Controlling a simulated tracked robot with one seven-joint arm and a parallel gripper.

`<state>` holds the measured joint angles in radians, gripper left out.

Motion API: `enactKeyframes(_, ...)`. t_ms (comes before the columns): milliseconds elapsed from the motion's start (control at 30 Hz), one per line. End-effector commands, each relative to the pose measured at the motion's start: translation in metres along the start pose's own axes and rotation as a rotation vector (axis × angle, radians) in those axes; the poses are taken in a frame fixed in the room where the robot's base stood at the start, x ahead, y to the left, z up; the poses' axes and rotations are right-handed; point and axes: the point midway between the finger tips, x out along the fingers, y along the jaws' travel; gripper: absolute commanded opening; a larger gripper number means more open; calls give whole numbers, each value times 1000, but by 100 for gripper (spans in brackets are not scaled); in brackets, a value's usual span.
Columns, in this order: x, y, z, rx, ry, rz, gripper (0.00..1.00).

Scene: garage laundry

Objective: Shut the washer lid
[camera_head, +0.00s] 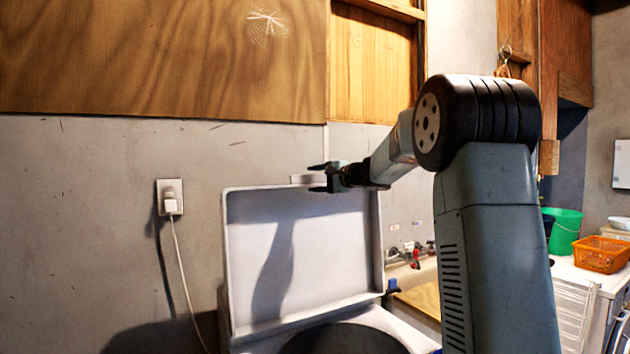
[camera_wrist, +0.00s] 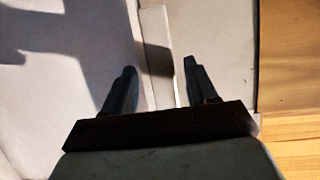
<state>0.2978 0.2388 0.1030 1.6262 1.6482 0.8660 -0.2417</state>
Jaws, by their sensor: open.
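The washer lid (camera_head: 335,260) is a white panel that stands raised, roughly upright, in front of the grey wall. Below it the washer's dark round opening (camera_head: 345,341) shows at the bottom edge. My gripper (camera_head: 316,178) is near the top edge of the lid, right of its middle. In the wrist view my gripper (camera_wrist: 158,80) has its two dark fingers apart, with a pale edge strip (camera_wrist: 158,50) between them. I cannot tell whether the fingers touch the lid.
A wall outlet (camera_head: 170,197) with a plugged cord is left of the lid. A sink area with taps (camera_head: 410,255) is to the right. Farther right are a green bucket (camera_head: 565,232) and an orange basket (camera_head: 600,254). Wooden panels cover the upper wall.

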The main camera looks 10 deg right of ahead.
Motion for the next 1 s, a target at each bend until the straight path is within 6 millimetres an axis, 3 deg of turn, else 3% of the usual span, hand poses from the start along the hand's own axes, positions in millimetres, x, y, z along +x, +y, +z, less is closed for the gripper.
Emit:
enactKeyframes(433,-4,1,-10,2,19,-1,56)
enactKeyframes(1000,-6,-2,-11,0,22,-5,2)
